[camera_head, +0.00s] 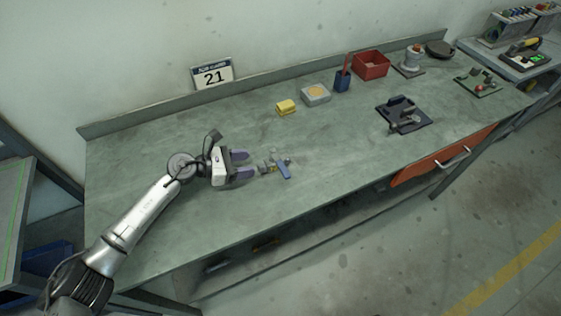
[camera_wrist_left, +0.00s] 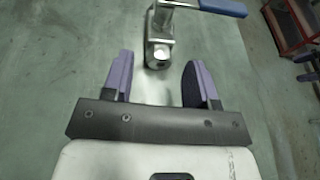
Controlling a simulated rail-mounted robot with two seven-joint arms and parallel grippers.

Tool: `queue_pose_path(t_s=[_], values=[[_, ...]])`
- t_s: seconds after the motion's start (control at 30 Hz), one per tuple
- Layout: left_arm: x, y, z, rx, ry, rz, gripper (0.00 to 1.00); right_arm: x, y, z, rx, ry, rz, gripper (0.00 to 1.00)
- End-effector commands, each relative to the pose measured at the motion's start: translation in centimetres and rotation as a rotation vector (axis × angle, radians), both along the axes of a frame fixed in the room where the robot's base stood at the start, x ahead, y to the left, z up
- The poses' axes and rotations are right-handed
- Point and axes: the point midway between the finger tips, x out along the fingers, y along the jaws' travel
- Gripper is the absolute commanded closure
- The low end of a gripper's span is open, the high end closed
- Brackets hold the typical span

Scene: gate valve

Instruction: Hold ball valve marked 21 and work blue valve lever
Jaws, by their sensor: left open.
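The ball valve (camera_head: 268,166) lies on the green bench below the sign marked 21 (camera_head: 215,76). Its blue lever (camera_head: 284,171) is on its right side in the head view. In the left wrist view the valve's metal body (camera_wrist_left: 159,45) is ahead of the fingertips, and the blue lever (camera_wrist_left: 223,8) extends to the upper right. My left gripper (camera_head: 248,165) is open and empty, just left of the valve, with its purple fingers pointing at it. The fingers also show in the left wrist view (camera_wrist_left: 160,75), apart from the valve.
A yellow block (camera_head: 285,107), a grey box (camera_head: 316,95), a blue cup (camera_head: 342,80) and a red bin (camera_head: 371,65) stand along the back. A black fixture (camera_head: 404,115) sits farther right. The bench (camera_head: 190,225) is clear around the valve.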

Motion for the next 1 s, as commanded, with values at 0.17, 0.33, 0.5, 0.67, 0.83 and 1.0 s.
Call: queue_pose_path(t_s=[0.17, 0.33, 0.5, 0.67, 0.83, 1.0], values=[[0.8, -2.3, -0.9, -0.002, -0.001, 0.0, 0.47, 0.0, -0.1, -0.8, -0.004, -0.001, 0.003, 0.39], [1.3, -4.3, -1.6, -0.003, 0.0, 0.0, 0.47, 0.0, -0.2, -1.6, -0.007, -0.001, 0.005, 0.39], [1.7, -5.8, -2.1, -0.003, -0.001, 0.0, 0.47, 0.0, -0.2, -2.5, -0.007, 0.0, 0.004, 0.39], [2.1, -6.6, -2.2, -0.002, 0.0, 0.002, 0.47, 0.0, -0.2, -3.0, -0.005, 0.0, 0.004, 0.39], [2.2, -7.1, -2.3, -0.003, -0.001, 0.002, 0.47, 0.0, -0.1, -3.2, -0.003, 0.0, 0.002, 0.39], [2.2, -7.2, -2.2, -0.002, 0.0, 0.002, 0.47, 0.0, 0.0, -3.2, 0.0, 0.0, -0.001, 0.39]])
